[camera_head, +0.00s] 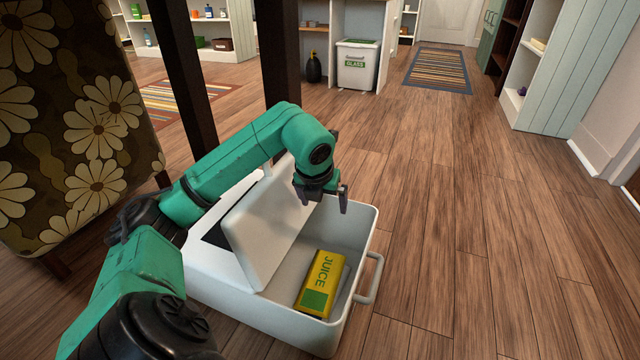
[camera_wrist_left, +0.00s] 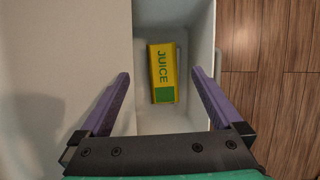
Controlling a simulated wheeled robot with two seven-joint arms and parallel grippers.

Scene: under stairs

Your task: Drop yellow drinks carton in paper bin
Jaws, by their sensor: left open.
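The yellow drinks carton (camera_head: 320,284), with green JUICE lettering and a green patch, lies inside an open white bin (camera_head: 370,235) with a handle on its right side. The carton also shows in the left wrist view (camera_wrist_left: 162,75), ahead of the fingers and apart from them. My left gripper (camera_head: 325,197) is above the bin's far part, open and empty, pointing down. In the wrist view its two purple fingers (camera_wrist_left: 159,95) stand wide apart. No label shows on this white bin. My right gripper is in neither view.
A white lid or panel (camera_head: 265,225) stands tilted at the bin's left, close to my left arm. Dark posts (camera_head: 277,60) rise behind. A flowered chair (camera_head: 70,120) is at the left. A bin labelled GLASS (camera_head: 357,68) stands far back. The wooden floor at right is clear.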

